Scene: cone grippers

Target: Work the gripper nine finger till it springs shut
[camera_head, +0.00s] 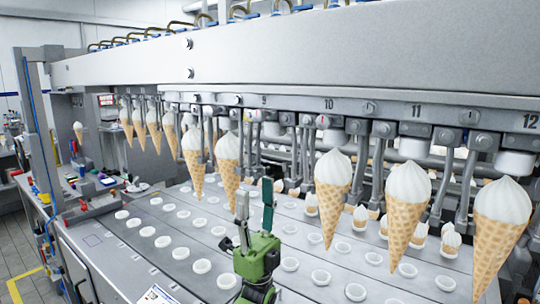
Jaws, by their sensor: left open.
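The label 9 (264,101) is on the long grey machine beam. Below it, the metal fingers of gripper nine (252,140) hang with no cone visible between them; whether they are spread or closed is hard to tell among the rods behind. My left gripper (255,198), green with upright fingers, is open and empty. It is in front of and below station nine, and I see no clear contact with the finger. My right gripper is not in view.
Ice cream cones hang on both sides, the nearest a cone on the left (228,165) and one below label 10 (333,190). More hang farther right (408,200). Below is a grey conveyor (215,232) with rows of white round holders. Tools lie on the bench at left.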

